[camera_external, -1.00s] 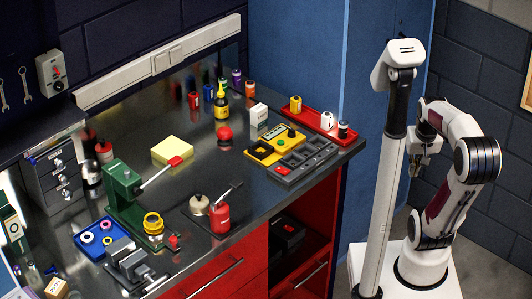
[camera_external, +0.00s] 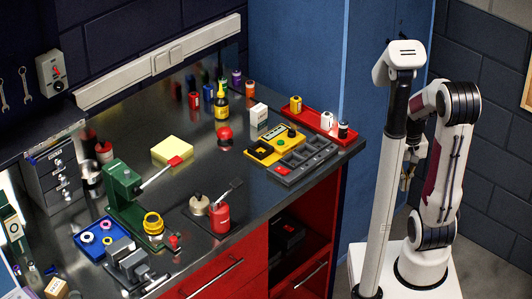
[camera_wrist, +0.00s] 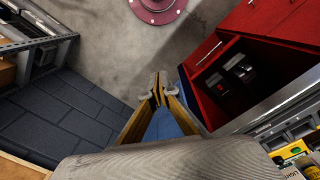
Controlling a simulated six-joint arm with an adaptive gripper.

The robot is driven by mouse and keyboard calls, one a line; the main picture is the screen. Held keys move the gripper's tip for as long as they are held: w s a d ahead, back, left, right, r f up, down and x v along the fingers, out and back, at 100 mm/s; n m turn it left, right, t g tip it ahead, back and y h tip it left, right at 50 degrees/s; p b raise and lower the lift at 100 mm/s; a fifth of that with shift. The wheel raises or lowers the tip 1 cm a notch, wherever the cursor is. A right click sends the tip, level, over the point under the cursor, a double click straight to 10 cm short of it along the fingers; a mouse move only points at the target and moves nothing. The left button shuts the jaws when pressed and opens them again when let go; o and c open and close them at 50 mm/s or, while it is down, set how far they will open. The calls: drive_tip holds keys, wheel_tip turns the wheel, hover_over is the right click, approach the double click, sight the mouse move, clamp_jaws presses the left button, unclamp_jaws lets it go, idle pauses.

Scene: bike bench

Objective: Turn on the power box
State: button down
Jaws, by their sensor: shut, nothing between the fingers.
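The power box is a small grey box (camera_external: 51,73) on the dark wall at the far left of the external view, with a red switch handle (camera_external: 57,72) on its front. Its exact switch position is too small to tell. My gripper (camera_external: 404,184) hangs beside the white column at the right, far from the power box and off the bench. In the wrist view my gripper (camera_wrist: 158,88) points down toward the floor with its fingers together and nothing between them. The power box does not show in the wrist view.
The dark bench top (camera_external: 140,149) holds a green press (camera_external: 122,190), a yellow block (camera_external: 172,150), a red tray (camera_external: 315,122) and a yellow-and-grey organizer (camera_external: 290,155). A white column (camera_external: 392,175) stands between my arm and the bench. An open red cabinet (camera_wrist: 265,65) is nearby.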

sight(296, 234)
drive_tip(key=w+a+f+n+t+y, duration=0.15)
drive_tip(key=w+a+f, duration=0.3)
drive_tip(key=f, duration=1.05)
drive_tip(key=w+a+f+n+y, duration=0.1)
drive_tip(key=w+a+f+n, duration=0.3)
drive_tip(key=f, duration=1.1)
drive_tip(key=w+a+f+n+t+y, duration=0.1)
drive_tip(key=w+a+f, duration=0.3)
drive_tip(key=f, duration=1)
drive_tip(key=a+f+t+y, duration=0.1)
drive_tip(key=a+t+y, duration=0.2)
drive_tip(key=a, duration=0.4)
drive_tip(key=w+a+r+t+y, duration=0.3)
drive_tip(key=w+a+r+t, duration=0.1)
drive_tip(key=w+r, duration=0.3)
wheel_tip(296, 234, up, 2)
drive_tip(key=shift+w+a+r+n+y, duration=0.15)
drive_tip(key=shift+r+n+y, duration=0.05)
drive_tip(key=shift+n+y, duration=0.2)
drive_tip(key=shift+w+a, duration=0.1)
